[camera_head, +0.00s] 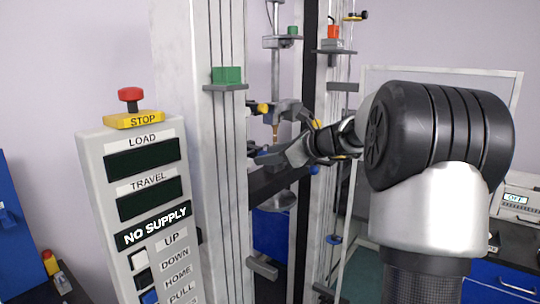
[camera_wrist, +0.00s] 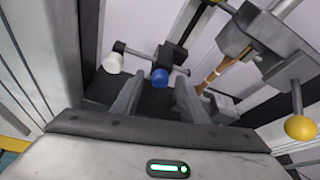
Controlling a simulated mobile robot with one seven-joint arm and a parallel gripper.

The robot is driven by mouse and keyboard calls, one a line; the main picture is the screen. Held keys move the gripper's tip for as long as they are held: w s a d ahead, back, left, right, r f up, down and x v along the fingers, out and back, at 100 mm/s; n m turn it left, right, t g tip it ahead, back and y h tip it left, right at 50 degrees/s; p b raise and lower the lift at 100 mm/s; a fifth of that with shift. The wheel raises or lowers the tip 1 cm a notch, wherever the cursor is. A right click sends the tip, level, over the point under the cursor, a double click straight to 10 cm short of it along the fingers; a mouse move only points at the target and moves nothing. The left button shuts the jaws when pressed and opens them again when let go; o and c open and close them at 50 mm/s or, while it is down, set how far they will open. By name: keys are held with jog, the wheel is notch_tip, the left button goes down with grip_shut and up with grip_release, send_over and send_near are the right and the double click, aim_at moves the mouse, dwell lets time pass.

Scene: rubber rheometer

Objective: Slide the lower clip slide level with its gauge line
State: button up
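In the wrist view, a black block (camera_wrist: 172,54) carries a blue knob (camera_wrist: 160,76) and, on a rod to the left, a white knob (camera_wrist: 113,64). I take it for the lower clip slide, but cannot be sure. My gripper (camera_wrist: 160,88) is open, its two fingers apart, with the blue knob showing between the tips. I cannot tell whether either finger touches it. A thin brown specimen (camera_wrist: 212,74) runs just right of the fingers; it also shows in the head view (camera_head: 275,131). The gauge line is too small to make out.
A grey clamp (camera_wrist: 262,38) with a yellow knob (camera_wrist: 299,127) is close on the right. A pale column (camera_head: 180,80) stands left of the work space. The control panel (camera_head: 140,215) reads NO SUPPLY and has a red stop button (camera_head: 130,95).

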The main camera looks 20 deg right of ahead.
jog(key=v, duration=1.7)
jog(key=shift+s+d, duration=0.15)
jog(key=shift+s, duration=0.05)
